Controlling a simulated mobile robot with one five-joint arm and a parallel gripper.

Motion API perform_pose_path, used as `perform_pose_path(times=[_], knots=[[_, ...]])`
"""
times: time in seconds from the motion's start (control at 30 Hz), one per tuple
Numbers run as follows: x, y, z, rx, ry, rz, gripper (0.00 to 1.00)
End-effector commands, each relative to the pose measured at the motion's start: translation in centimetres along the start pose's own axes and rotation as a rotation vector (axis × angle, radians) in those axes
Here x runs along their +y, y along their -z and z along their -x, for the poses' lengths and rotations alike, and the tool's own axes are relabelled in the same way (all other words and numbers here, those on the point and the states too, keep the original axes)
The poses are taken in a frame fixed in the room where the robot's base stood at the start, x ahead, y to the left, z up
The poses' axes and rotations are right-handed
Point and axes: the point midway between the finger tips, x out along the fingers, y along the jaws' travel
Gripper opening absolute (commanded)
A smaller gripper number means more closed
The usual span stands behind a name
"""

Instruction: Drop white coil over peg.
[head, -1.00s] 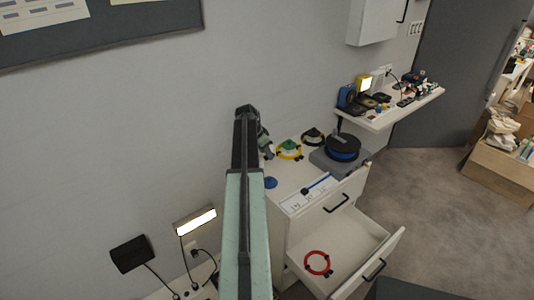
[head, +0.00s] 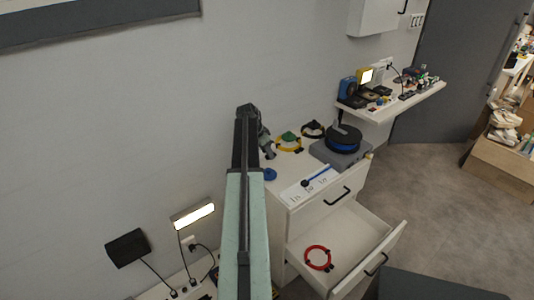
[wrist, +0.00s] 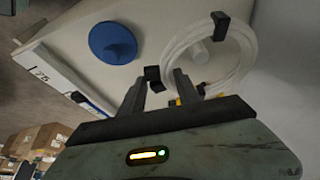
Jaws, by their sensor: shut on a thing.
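The white coil (wrist: 238,85) is a translucent ring with a black clip on its far side, at the upper right of the wrist view. My gripper (wrist: 167,78) is shut on the coil's left edge. It also shows in the head view (head: 268,150), above the back left of the cabinet top, where I cannot make out the coil. A short white peg (wrist: 200,52) shows through the coil's opening. I cannot tell whether the coil is around it or only in front of it. A round blue piece (wrist: 112,43) with a raised middle lies to the left.
Yellow (head: 289,143) and black (head: 312,130) coils sit at the back of the cabinet top (head: 292,172). A blue spool (head: 343,140) stands right of them. A red coil (head: 318,258) lies in the open drawer (head: 345,235). The wall is close behind.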

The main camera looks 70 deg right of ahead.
Motion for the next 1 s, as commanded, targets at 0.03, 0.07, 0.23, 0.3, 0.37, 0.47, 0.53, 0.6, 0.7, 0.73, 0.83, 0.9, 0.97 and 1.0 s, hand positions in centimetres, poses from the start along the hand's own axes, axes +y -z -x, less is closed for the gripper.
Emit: perform_pose_path(times=[0.03, 0.07, 0.23, 0.3, 0.37, 0.47, 0.53, 0.6, 0.7, 0.73, 0.83, 0.9, 0.97, 1.0], knots=[[0.0, 0.0, 0.0, 0.000, 0.000, 0.000, 0.00], [0.0, 0.0, 0.0, 0.000, 0.001, 0.000, 0.00], [0.0, 0.0, 0.0, 0.000, 0.001, 0.000, 0.00], [0.0, 0.0, -0.2, 0.000, 0.001, 0.000, 0.00], [0.0, -0.1, -0.3, 0.000, 0.001, -0.001, 0.00], [0.0, -0.2, -0.7, 0.000, 0.001, -0.001, 0.00], [0.0, -0.3, -0.9, 0.000, 0.001, -0.001, 0.00], [0.0, -0.3, -1.1, 0.000, 0.001, -0.001, 0.00], [0.0, -0.4, -1.3, 0.000, 0.001, -0.001, 0.00], [0.0, -0.5, -1.4, 0.000, 0.001, -0.001, 0.00], [0.0, -0.6, -1.7, 0.000, 0.001, -0.001, 0.00], [0.0, -0.6, -1.9, 0.000, 0.001, -0.002, 0.00], [0.1, -0.7, -2.1, 0.000, 0.000, -0.002, 0.00], [0.1, -0.7, -2.2, 0.000, 0.000, -0.002, 0.00]])
